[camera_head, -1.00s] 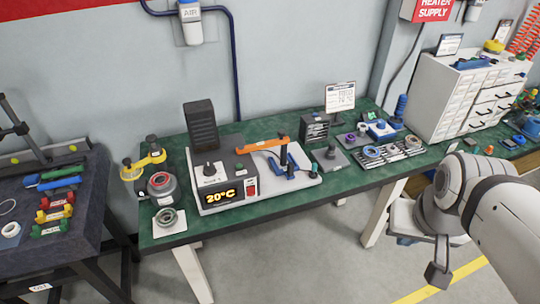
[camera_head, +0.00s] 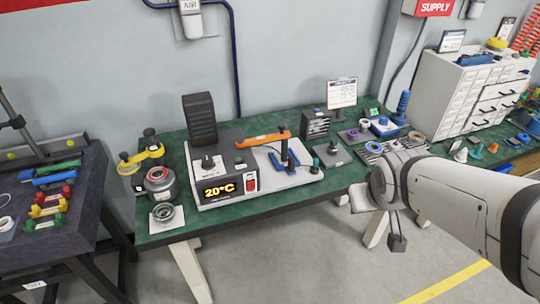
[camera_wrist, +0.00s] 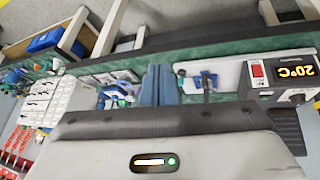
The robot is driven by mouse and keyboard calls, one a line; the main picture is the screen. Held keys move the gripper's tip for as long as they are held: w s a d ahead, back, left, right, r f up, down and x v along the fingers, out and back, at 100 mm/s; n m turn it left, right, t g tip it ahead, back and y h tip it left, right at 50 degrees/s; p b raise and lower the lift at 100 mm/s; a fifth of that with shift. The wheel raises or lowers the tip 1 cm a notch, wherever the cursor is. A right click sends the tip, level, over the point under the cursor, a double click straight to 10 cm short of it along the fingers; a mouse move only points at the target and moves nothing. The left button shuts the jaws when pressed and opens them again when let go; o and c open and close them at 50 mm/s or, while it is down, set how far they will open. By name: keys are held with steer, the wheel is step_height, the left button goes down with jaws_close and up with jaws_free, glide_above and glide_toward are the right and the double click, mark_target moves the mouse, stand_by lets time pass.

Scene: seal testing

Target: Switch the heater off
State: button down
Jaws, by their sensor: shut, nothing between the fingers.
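The heater unit (camera_head: 228,160) is a white and grey box on the green bench, left of centre in the head view. Its display (camera_head: 219,188) reads 20°C in yellow. In the head view my wrist is in front of the bench, right of the heater.
An orange-handled lever (camera_head: 262,140) and a blue clamp (camera_head: 290,161) stand on the unit's right part. A red heater supply box (camera_head: 434,6) hangs on the wall. White drawers (camera_head: 455,95) stand at right. The floor in front is clear.

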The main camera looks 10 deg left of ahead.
steer(key=w+a+f+n+t+y+b, duration=0.2)
steer(key=w+a+f+n+y+b, duration=0.45)
steer(key=a+f, duration=0.65)
steer(key=a+f+n+y+b, duration=0.1)
steer(key=a+f+n, duration=0.3)
steer(key=a, duration=0.7)
step_height(320, 180, down, 2)
steer(key=shift+s+f+g+y+b, duration=0.1)
steer(key=shift+s+g+y+b, duration=0.2)
steer(key=shift+y+b, duration=0.1)
steer(key=shift+w+a, duration=0.1)
steer(key=shift+w, duration=0.05)
steer(key=p, duration=0.3)
glide_toward(249, 189)
step_height(249, 189, down, 3)
steer(key=a, duration=0.2)
steer(key=shift+w+a, duration=0.2)
steer(key=shift+w, duration=0.35)
steer(key=shift+w+a, duration=0.2)
steer(key=shift+w, duration=0.35)
